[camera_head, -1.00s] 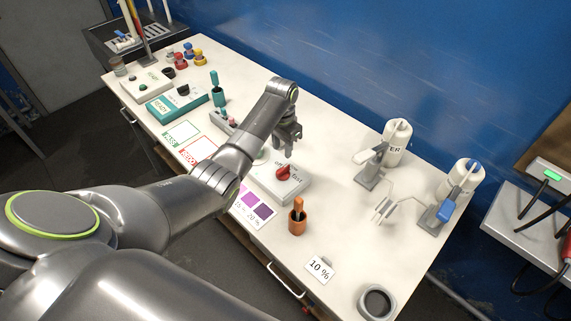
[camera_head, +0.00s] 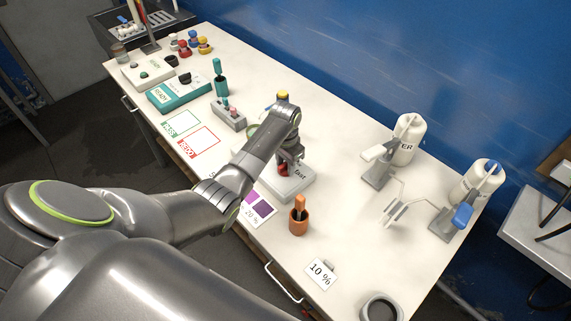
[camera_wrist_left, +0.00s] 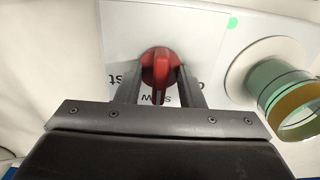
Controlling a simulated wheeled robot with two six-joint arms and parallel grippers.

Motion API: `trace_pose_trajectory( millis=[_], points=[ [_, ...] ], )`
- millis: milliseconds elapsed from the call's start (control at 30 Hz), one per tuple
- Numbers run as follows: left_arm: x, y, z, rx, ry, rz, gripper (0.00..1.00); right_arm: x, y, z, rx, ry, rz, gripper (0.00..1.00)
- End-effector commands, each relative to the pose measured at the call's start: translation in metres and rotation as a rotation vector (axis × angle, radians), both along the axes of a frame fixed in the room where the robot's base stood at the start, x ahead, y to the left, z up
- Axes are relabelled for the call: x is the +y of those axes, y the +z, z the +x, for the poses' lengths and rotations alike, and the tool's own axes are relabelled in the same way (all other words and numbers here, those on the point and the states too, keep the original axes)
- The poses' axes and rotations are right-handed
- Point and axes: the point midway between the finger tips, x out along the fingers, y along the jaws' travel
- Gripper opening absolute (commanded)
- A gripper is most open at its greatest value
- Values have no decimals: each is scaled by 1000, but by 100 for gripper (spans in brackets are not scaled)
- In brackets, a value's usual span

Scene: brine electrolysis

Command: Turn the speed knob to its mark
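The speed knob (camera_head: 283,169) is red with a raised ridge, on a pale box (camera_head: 297,186) labelled "fast". In the left wrist view the knob (camera_wrist_left: 160,68) shows its ridge pointing down the picture towards the word "slow" (camera_wrist_left: 158,99). My left gripper (camera_head: 288,158) is right over the knob and partly hides it in the head view. In the left wrist view its two fingers (camera_wrist_left: 160,85) stand apart, one on each side of the knob. I cannot tell whether they touch it. My right gripper is not in view.
An orange holder (camera_head: 299,221) is near the box's front right. A teal box (camera_head: 180,96) and a grey rack (camera_head: 229,115) lie left. Bottles (camera_head: 407,140) stand at the right.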

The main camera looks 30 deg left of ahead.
Motion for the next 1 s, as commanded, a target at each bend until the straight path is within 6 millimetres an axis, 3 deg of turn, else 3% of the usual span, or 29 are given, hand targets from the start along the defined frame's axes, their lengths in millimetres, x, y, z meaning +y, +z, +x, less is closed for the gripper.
trace_pose_trajectory(
  millis=[133, 400, 733, 1000],
  points=[
    [0, 0, 0, 0, 0, 0, 33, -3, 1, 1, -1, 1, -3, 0],
    [0, 0, 0, 0, 0, 0, 0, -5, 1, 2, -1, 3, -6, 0],
    [0, 2, 0, 1, 26, -1, 0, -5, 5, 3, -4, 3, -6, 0],
    [-1, 4, 0, 1, 169, -2, 0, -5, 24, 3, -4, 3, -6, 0]
  ],
)
